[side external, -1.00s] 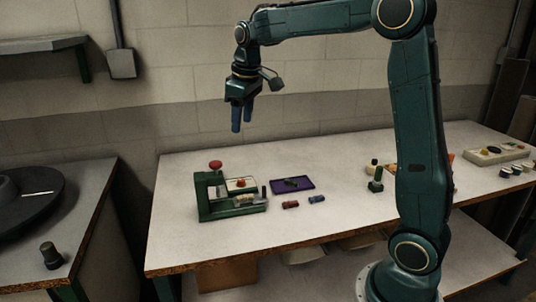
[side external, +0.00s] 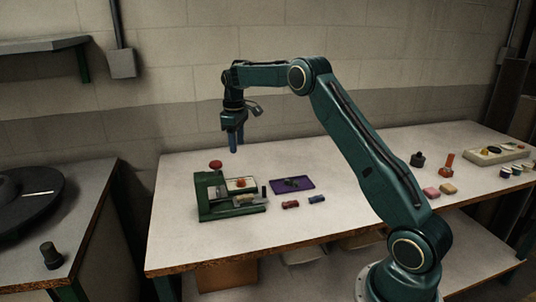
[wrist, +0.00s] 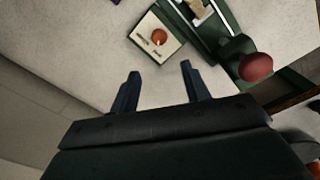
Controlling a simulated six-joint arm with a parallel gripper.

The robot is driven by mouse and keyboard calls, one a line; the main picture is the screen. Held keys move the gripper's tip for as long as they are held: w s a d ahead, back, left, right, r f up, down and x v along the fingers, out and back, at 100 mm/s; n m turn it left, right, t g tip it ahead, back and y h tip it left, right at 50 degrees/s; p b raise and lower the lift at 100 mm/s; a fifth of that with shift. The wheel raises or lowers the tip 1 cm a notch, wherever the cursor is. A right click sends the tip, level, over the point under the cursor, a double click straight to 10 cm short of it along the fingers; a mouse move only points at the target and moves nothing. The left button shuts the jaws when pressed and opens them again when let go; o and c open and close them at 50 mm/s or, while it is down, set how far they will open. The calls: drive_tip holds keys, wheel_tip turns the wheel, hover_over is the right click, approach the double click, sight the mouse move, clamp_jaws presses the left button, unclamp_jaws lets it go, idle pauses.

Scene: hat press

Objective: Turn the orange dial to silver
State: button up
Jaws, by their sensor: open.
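The orange dial (side external: 240,182) sits on a small pale panel beside the green hat press (side external: 228,212) on the bench. In the wrist view the dial (wrist: 159,37) is round, on a cream plate (wrist: 166,52) with small dark lettering too blurred to read. My gripper (side external: 236,143) is above the press and apart from the dial. In the wrist view its two blue fingers (wrist: 160,70) are spread, with nothing between them, and the dial lies beyond the tips.
The press's red knob (side external: 215,164) stands close by, right of my fingers in the wrist view. A purple tray (side external: 307,186) and small red (side external: 290,204) and blue (side external: 317,199) pieces lie right of the press. Several items sit at the bench's far right.

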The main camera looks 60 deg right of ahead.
sight(240, 179)
drive_tip(key=shift+f, duration=0.15)
drive_tip(key=shift+d+f, duration=0.15)
drive_tip(key=shift+f, duration=3.25)
drive_tip(key=shift+d+f, duration=0.15)
drive_tip(key=shift+f, duration=3.25)
drive_tip(key=shift+c, duration=0.5)
drive_tip(key=c, duration=0.9)
